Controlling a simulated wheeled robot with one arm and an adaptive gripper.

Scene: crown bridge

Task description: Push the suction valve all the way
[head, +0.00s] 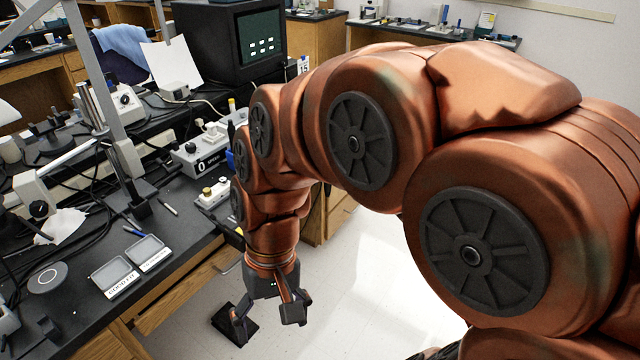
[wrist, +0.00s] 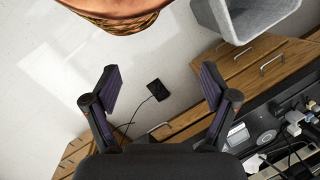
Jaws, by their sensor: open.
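My gripper (head: 268,316) hangs beside the bench, over the floor, with its fingers pointing down. It is open and empty; the wrist view shows its two fingers (wrist: 161,86) spread apart with floor between them. I cannot surely tell which part is the suction valve. A small pale unit with a brass-coloured knob and a white knob (head: 214,192) sits near the bench's right edge, above and left of the gripper, and may be it. The arm hides part of that area. Nothing touches the fingers.
The dark bench (head: 185,232) holds two small labelled trays (head: 114,273), a grey control box (head: 203,151) and a monitor (head: 232,45). A black pedal (head: 234,323) lies on the floor. A grey bin (wrist: 232,22) shows in the wrist view. The pale floor (head: 365,270) is open at right.

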